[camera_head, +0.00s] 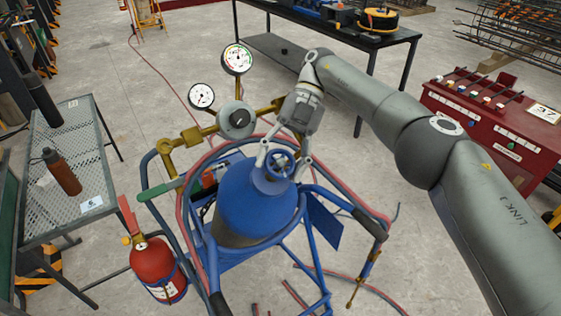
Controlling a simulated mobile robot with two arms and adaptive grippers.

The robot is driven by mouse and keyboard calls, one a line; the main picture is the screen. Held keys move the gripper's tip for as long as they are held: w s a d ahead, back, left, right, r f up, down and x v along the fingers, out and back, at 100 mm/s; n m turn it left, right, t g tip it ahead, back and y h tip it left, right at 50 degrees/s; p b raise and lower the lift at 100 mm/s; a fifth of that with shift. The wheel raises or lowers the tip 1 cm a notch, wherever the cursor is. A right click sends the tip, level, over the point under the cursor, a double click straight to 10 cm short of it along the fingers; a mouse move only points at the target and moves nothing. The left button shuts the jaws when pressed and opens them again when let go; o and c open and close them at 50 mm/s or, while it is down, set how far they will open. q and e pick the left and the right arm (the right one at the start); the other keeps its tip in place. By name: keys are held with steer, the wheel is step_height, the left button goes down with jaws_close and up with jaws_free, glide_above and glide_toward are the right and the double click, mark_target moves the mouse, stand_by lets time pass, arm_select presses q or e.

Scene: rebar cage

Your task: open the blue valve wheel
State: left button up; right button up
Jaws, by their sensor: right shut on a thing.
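The blue valve wheel (279,163) sits on top of a blue gas cylinder (255,205), which stands in a blue tube-frame cart. My right gripper (283,158) reaches down from above, its arm coming in from the right. Its fingers straddle the wheel, one on the left and one on the right, and are shut on it. A brass regulator with a round grey knob (236,119) and two dial gauges stands just behind and left of the wheel. My left gripper is not in view.
A red fire extinguisher (155,265) stands left of the cart. A mesh table (75,165) with a brown bottle (62,172) is at the left. Red and blue hoses loop around the cart. A red control box (490,130) is at the right, a black workbench (375,40) behind.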

steer(key=o, duration=1)
steer(key=shift+s+f, duration=0.1)
steer(key=shift+f, duration=0.05)
steer(key=shift+o, duration=0.2)
